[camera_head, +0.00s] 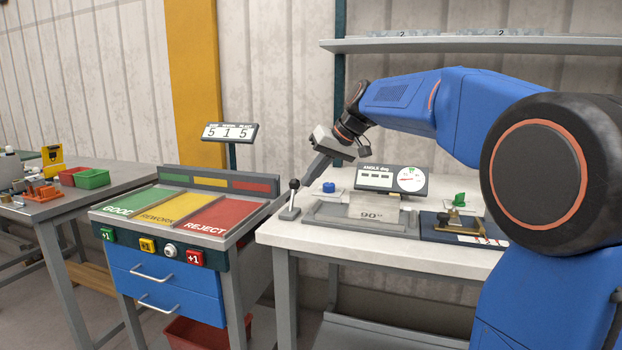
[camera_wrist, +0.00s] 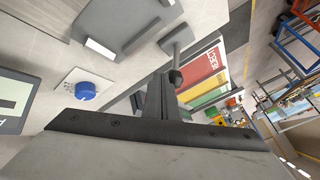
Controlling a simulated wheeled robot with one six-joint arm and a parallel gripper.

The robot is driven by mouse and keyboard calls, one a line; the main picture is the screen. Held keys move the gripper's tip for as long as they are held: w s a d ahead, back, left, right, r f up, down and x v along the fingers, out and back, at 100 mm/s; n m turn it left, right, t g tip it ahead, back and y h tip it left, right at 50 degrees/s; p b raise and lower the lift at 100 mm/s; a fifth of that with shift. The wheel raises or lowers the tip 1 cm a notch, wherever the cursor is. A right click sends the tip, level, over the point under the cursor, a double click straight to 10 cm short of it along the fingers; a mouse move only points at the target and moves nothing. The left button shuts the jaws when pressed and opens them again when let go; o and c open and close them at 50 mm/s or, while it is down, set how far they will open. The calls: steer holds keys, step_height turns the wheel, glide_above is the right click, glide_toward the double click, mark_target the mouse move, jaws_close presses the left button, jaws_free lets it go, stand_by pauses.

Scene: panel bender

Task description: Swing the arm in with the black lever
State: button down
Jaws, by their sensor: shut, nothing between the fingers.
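The black lever (camera_head: 293,185) has a round black knob on a thin stem, standing on a small grey base plate (camera_head: 289,214) at the left front of the white bench. In the wrist view the knob (camera_wrist: 176,77) shows just beyond my fingertips, with the stem running up to its grey plate. My gripper (camera_head: 304,190) is shut and empty, pointing down just right of the lever. In the wrist view its fingers (camera_wrist: 160,98) are together beside the knob; I cannot tell whether they touch it. The grey bender (camera_head: 375,222) with a "90°" plate lies right of the lever.
A blue knob (camera_head: 328,187) stands behind the bender, near my gripper. An angle display (camera_head: 392,180) with a dial is behind it. A sorting table (camera_head: 180,205) stands left, across a gap.

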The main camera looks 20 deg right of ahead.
mark_target(299, 185)
steer(key=shift+s+a, duration=0.1)
steer(key=s+a+t, duration=0.1)
steer(key=s+r+n+t+h, duration=0.1)
steer(key=shift+s+a+t, duration=0.15)
steer(key=shift+a+t, duration=0.15)
steer(key=shift+a, duration=0.05)
steer(key=s+a+t, duration=0.1)
steer(key=s+a+n+h, duration=0.1)
steer(key=s+t+h, duration=0.1)
steer(key=s, duration=0.1)
steer(key=shift+a+f+t, duration=0.2)
steer(key=shift+a+t, duration=0.1)
steer(key=shift+a, duration=0.1)
steer(key=shift+r, duration=0.1)
steer(key=shift+r, duration=0.75)
